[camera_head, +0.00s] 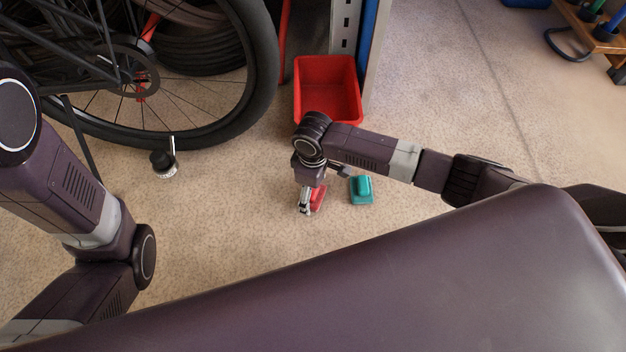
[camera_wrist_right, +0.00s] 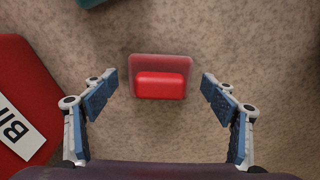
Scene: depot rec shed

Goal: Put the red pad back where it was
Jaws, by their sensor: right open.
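The red pad (camera_head: 318,198) lies on the speckled floor, partly hidden by my right gripper in the head view. In the right wrist view the red pad (camera_wrist_right: 160,78) is a flat square base with a raised block on top. My right gripper (camera_head: 305,210) points down at it. In the right wrist view the two fingers of my right gripper (camera_wrist_right: 160,92) are spread wide, one on each side of the pad, apart from it. My left gripper is not in view; only my left arm shows.
A teal pad (camera_head: 361,190) lies just right of the red pad. A red bin (camera_head: 328,90) with a white label (camera_wrist_right: 14,132) stands behind them. A bicycle wheel (camera_head: 268,60) and a small black object (camera_head: 163,164) are at the left. Floor between is clear.

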